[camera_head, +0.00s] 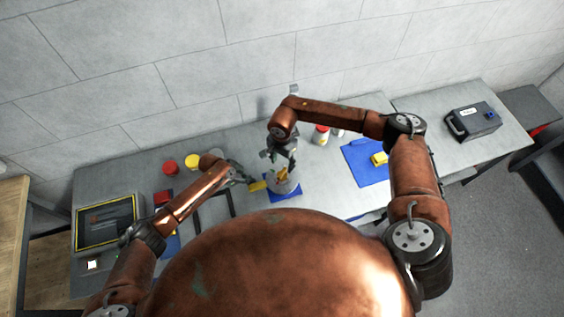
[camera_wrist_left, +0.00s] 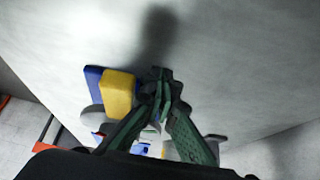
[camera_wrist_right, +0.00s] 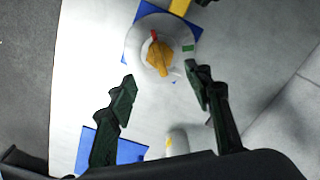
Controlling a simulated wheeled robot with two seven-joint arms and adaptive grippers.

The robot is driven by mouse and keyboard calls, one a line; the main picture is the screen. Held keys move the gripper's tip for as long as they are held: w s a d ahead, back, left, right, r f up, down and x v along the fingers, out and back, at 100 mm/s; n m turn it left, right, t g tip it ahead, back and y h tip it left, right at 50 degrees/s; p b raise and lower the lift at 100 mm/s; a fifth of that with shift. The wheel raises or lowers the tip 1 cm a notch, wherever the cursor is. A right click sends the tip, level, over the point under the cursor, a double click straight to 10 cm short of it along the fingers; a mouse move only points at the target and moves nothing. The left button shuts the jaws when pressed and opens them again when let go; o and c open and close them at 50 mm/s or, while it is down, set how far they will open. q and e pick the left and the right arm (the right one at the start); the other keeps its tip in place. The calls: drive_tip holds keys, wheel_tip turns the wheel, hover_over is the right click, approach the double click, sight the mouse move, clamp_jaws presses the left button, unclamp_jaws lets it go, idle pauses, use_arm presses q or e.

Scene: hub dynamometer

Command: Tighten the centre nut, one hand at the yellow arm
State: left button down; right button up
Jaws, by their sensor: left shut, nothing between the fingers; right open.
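The hub dynamometer, a grey round body (camera_wrist_right: 139,38) on a blue base, stands mid-table; the head view shows it partly hidden by my right gripper. Its yellow-orange centre nut (camera_wrist_right: 160,58) is clear in the right wrist view, with red and green marks around it. The yellow arm (camera_head: 257,186) sticks out from the hub's left side. My right gripper (camera_wrist_right: 160,78) is open and empty above the hub, the nut beyond its fingertips. My left gripper (camera_head: 246,179) is shut and empty close to the yellow arm; I cannot tell whether it touches. It also shows shut in the left wrist view (camera_wrist_left: 159,76).
A blue mat (camera_head: 358,163) with a yellow object (camera_head: 379,159) lies to the right. A red-capped jar (camera_head: 321,135) stands behind. Red (camera_head: 169,167) and yellow (camera_head: 192,161) round items sit back left. A screen (camera_head: 106,222) is far left, a dark case (camera_head: 473,121) far right.

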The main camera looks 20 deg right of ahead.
sight(282, 172)
use_arm(q)
drive_tip(key=shift+w, duration=0.15)
use_arm(e)
drive_tip(key=shift+f, duration=0.45)
drive_tip(key=c, duration=0.4)
drive_tip(key=shift+f, duration=3.55)
drive_tip(key=shift+c, duration=0.4)
clamp_jaws()
